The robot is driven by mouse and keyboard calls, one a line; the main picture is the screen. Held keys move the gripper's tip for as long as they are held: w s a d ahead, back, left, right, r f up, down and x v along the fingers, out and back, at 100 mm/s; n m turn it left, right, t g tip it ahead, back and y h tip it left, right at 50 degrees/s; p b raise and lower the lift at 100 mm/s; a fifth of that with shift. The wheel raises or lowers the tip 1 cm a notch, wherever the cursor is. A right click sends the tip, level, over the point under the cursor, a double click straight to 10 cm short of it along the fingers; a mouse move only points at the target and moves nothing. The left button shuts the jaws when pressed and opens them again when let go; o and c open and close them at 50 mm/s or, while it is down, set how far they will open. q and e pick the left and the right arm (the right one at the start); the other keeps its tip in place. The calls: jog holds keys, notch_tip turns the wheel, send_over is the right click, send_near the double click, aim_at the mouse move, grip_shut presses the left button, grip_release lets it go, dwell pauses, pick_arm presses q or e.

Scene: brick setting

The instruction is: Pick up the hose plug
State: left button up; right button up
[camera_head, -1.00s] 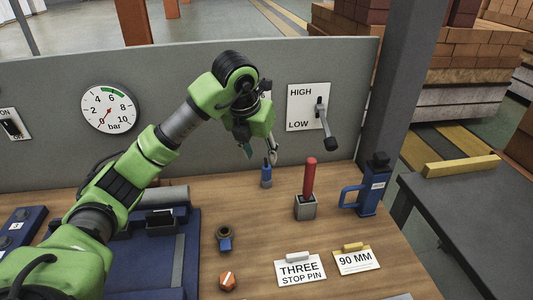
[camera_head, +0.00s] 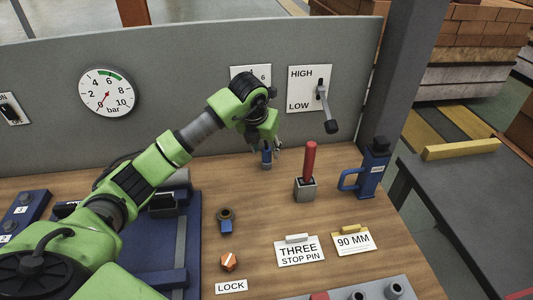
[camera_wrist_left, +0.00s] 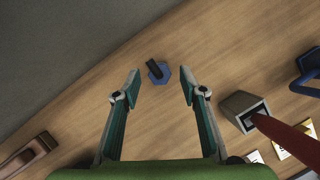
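The hose plug looks to be the small blue piece with a dark top (camera_head: 266,160), upright on the wooden table near the grey back panel. In the left wrist view this blue hexagonal piece (camera_wrist_left: 161,76) shows between and slightly beyond the fingertips. My left gripper (camera_head: 271,148) is over it, pointing down. In the left wrist view the gripper (camera_wrist_left: 160,84) is open, one finger on each side of the piece, with gaps on both sides. My right gripper is not in view.
A red-handled lever in a grey block (camera_head: 306,185) and a blue tool with a loop handle (camera_head: 373,172) stand to the right. A blue fitting with a dark ring (camera_head: 226,222) and an orange knob (camera_head: 229,261) are nearer. The grey panel (camera_head: 190,70) stands close behind.

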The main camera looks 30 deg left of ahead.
pick_arm(q)
jog(key=shift+x, duration=1.45)
jog(key=shift+r, duration=0.1)
grip_shut()
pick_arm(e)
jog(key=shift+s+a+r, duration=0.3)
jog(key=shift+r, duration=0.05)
pick_arm(q)
jog(key=shift+r, duration=0.15)
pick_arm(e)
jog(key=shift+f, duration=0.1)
